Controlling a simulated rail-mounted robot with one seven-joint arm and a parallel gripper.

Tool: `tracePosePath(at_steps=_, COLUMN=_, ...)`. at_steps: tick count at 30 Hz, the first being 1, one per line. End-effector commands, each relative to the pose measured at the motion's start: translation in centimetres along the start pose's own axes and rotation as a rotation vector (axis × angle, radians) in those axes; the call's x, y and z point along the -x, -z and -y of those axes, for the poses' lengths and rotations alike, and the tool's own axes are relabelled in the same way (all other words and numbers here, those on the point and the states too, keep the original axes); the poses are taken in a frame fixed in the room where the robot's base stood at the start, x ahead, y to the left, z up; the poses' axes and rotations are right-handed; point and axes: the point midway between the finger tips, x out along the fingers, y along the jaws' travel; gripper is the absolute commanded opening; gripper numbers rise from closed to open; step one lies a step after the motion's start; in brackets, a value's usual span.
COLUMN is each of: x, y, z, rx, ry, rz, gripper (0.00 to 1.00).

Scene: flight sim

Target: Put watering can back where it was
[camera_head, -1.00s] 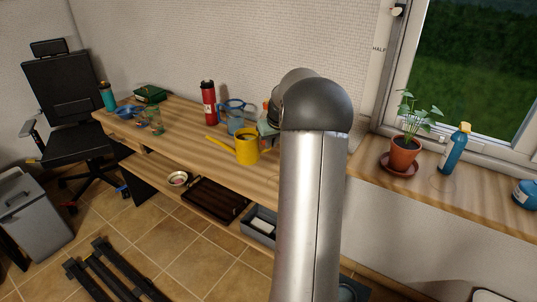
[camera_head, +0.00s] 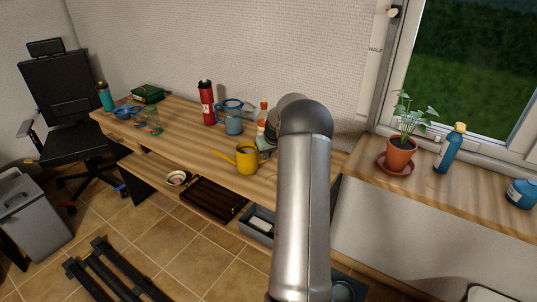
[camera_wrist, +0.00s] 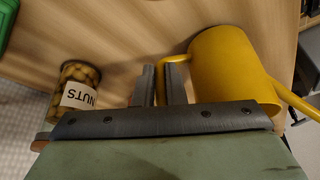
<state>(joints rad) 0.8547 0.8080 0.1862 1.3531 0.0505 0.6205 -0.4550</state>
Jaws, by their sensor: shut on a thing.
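The yellow watering can (camera_head: 246,158) is at the front part of the wooden desk, upright, with its spout to the left in the head view. In the wrist view, the can (camera_wrist: 228,65) fills the right side, its handle between the fingers. My gripper (camera_wrist: 161,85) is shut on that handle. In the head view my arm hides most of the gripper. I cannot tell whether the can's base touches the desk top.
A nuts jar (camera_wrist: 78,92) stands beside the gripper. A blue jug (camera_head: 233,122), red bottle (camera_head: 207,103) and orange-capped bottle (camera_head: 263,112) stand behind the can. The desk left of the can is fairly clear.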

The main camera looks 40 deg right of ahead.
Motion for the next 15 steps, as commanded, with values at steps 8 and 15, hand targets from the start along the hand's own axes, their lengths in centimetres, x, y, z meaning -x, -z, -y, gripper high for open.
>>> tracePosePath(at_steps=8, x=-0.28, y=-0.14, z=0.01, rx=0.000, ry=0.000, rz=0.001, gripper=0.32)
tracePosePath(at_steps=15, x=-0.23, y=-0.12, z=0.01, rx=0.000, ry=0.000, rz=0.001, gripper=0.32)
